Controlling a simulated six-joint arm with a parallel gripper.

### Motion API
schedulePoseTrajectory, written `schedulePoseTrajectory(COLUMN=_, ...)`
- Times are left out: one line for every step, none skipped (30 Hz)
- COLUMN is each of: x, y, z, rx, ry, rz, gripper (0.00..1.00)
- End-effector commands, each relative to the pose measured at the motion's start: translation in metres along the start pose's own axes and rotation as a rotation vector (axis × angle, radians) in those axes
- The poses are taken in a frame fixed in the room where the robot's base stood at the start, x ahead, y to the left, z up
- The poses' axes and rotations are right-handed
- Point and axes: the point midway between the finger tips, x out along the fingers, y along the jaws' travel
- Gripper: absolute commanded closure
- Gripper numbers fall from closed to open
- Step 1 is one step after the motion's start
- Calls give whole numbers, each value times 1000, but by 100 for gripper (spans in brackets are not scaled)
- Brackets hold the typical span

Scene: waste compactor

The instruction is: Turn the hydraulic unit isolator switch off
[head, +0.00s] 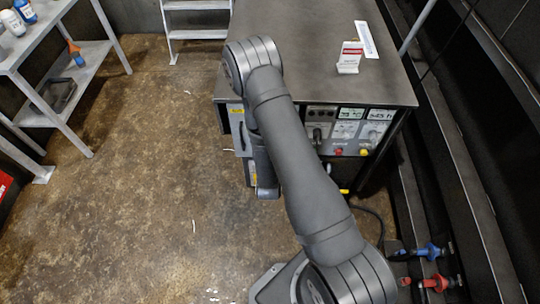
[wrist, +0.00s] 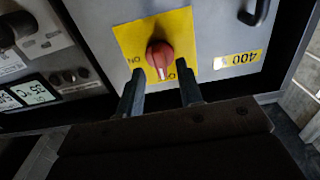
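The isolator switch is a red rotary knob (wrist: 159,57) on a yellow plate (wrist: 128,36) on the grey cabinet front, seen upside down in the wrist view. A pale mark on the knob points down in that picture, towards a partly hidden label. Letters that look like an inverted ON show at the plate's left. My gripper (wrist: 160,82) is open, with its fingertips apart just below the knob to the left and right. No contact can be made out. In the head view my arm hides the switch and the gripper's fingers.
In the wrist view a dark handle (wrist: 254,12) and a yellow "400" label (wrist: 238,60) are near the switch. Floor is clear left of my arm; shelves (head: 50,105) stand further left.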

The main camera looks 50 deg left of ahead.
Motion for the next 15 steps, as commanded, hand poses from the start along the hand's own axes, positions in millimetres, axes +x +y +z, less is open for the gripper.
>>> schedulePoseTrajectory(x=-11, y=-1, z=1, rx=-2, ry=-3, rz=-4, gripper=66)
schedulePoseTrajectory(x=-18, y=-1, z=1, rx=-3, ry=-5, rz=-4, gripper=66)
schedulePoseTrajectory(x=-27, y=-1, z=1, rx=-3, ry=-5, rz=-5, gripper=66)
schedulePoseTrajectory(x=-35, y=-1, z=2, rx=-3, ry=-6, rz=-5, gripper=66)
schedulePoseTrajectory(x=-42, y=-1, z=1, rx=-5, ry=-5, rz=-5, gripper=66)
schedulePoseTrajectory(x=-53, y=-1, z=1, rx=-4, ry=-6, rz=-6, gripper=66)
schedulePoseTrajectory(x=-60, y=-2, z=1, rx=-4, ry=-5, rz=-6, gripper=66)
schedulePoseTrajectory(x=-68, y=-1, z=1, rx=-5, ry=-5, rz=-6, gripper=66)
schedulePoseTrajectory(x=-77, y=-1, z=1, rx=-5, ry=-5, rz=-7, gripper=66)
schedulePoseTrajectory(x=-82, y=-1, z=1, rx=-4, ry=-5, rz=-5, gripper=66)
schedulePoseTrajectory(x=-89, y=-1, z=1, rx=-4, ry=-5, rz=-7, gripper=66)
schedulePoseTrajectory(x=-97, y=-1, z=1, rx=-5, ry=-4, rz=-6, gripper=66)
schedulePoseTrajectory(x=-103, y=-1, z=1, rx=-5, ry=-4, rz=-7, gripper=66)
schedulePoseTrajectory(x=-108, y=-1, z=1, rx=-5, ry=-4, rz=-6, gripper=66)
schedulePoseTrajectory(x=-114, y=-1, z=1, rx=-3, ry=-4, rz=-6, gripper=66)
